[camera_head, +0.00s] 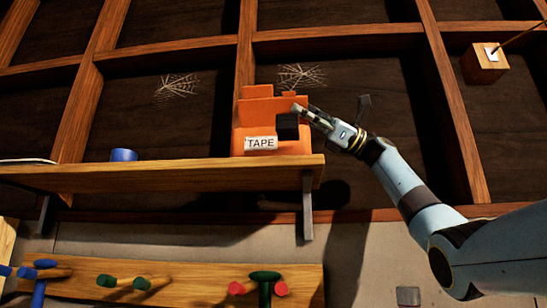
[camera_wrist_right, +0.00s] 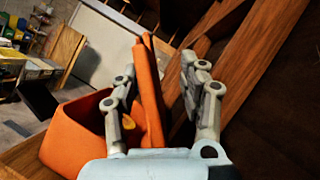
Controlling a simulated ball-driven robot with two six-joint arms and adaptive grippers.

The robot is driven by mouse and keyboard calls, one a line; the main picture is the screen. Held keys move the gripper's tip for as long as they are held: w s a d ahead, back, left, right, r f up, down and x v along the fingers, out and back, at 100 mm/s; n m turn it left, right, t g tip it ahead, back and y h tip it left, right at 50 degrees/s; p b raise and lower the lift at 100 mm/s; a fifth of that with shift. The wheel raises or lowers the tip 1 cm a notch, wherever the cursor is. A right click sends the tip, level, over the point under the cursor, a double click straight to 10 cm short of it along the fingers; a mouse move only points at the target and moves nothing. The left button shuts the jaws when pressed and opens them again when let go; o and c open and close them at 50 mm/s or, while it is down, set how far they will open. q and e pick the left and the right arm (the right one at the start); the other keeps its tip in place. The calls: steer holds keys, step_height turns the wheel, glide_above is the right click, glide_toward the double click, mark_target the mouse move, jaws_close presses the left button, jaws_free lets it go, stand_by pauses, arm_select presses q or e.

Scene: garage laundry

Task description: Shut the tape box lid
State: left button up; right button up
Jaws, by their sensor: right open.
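The orange tape box (camera_head: 307,147) with a white TAPE label stands on the wooden shelf, near its right end. Its lid (camera_head: 279,105) is raised and stands up at the back of the box. My right gripper (camera_head: 330,106) is open at the lid's right side, one finger over the box's right part. In the right wrist view, the lid (camera_wrist_right: 148,85) shows between the spread fingers of the gripper (camera_wrist_right: 155,72); contact cannot be told. The box (camera_wrist_right: 72,137) is open at lower left, with something yellow inside. My left gripper is out of view.
A blue roll (camera_head: 123,155) lies on the shelf (camera_head: 190,178), left of the box. Several colored-handled tools (camera_head: 265,277) hang on a wooden rack below. A small wooden block (camera_head: 484,65) is on the wall at upper right. The shelf between roll and box is clear.

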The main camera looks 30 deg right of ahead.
steer(key=s+d+b, duration=0.1)
steer(key=s+d, duration=0.3)
steer(key=d, duration=0.1)
steer(key=shift+s+d, duration=0.2)
steer(key=shift+s, duration=0.1)
stand_by(0.4)
stand_by(1.1)
